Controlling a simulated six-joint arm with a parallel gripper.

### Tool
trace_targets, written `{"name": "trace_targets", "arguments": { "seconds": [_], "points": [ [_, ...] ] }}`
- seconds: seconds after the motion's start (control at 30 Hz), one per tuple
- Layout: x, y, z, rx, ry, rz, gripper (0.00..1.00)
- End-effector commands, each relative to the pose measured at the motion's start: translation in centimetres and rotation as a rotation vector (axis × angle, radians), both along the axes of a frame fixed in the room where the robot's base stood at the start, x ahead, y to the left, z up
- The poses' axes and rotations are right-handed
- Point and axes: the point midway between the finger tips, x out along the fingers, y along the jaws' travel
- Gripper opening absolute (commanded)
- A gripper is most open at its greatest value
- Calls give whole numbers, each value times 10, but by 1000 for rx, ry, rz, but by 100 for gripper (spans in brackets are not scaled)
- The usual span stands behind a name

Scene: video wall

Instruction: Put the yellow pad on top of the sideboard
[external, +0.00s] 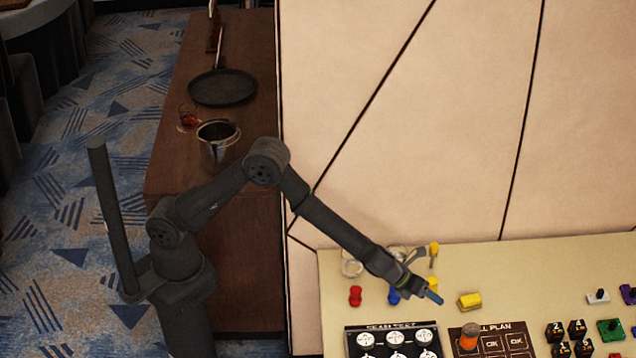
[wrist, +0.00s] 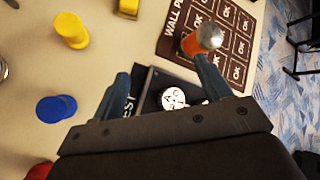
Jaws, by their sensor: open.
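The yellow pad (external: 469,301) is a small block lying on the cream table, right of my gripper (external: 425,287). What looks like its edge shows at the top of the wrist view (wrist: 128,7). The sideboard (external: 177,130) is the dark brown wooden unit at the left, beyond my arm. My gripper is open above the table; in the wrist view its fingers (wrist: 163,78) are spread with nothing held between them.
A black pan (external: 222,88), a metal pot (external: 218,142) and a glass (external: 188,116) stand on the sideboard. Red (external: 355,296), blue (external: 393,297) and yellow (external: 434,249) pieces, an orange piece (external: 469,337) and panels surround the gripper. A pale wall (external: 400,130) rises behind the table.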

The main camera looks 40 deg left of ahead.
Motion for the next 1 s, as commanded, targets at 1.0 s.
{"name": "trace_targets", "arguments": {
  "seconds": [1.0],
  "points": [
    [96, -24, -60, 322, -491, -237, 71]
  ]
}}
